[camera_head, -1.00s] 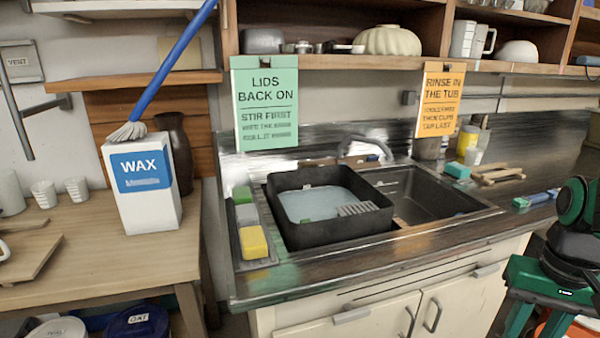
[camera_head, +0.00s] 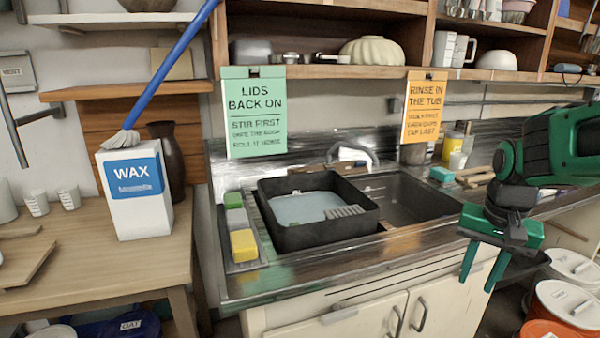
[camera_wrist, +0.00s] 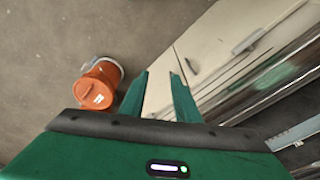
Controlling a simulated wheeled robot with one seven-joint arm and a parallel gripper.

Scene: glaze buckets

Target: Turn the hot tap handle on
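The grey tap (camera_head: 366,152) arches up at the back of the sink, behind the black tub, in the head view. Its handles are too small and partly hidden to tell the hot one apart. My gripper (camera_head: 481,274) is green and points down in front of the counter's right part, to the right of and nearer than the tap. Its two fingers are apart with nothing between them. In the wrist view my gripper (camera_wrist: 160,76) is open above the floor and cabinet front; the tap is not in that view.
A black tub (camera_head: 318,235) with pale liquid stands in the sink (camera_head: 425,200). Green (camera_head: 250,110) and orange (camera_head: 425,105) signs hang from the shelf above. Lidded buckets stand on the floor at right; an orange one (camera_wrist: 98,85) shows in the wrist view.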

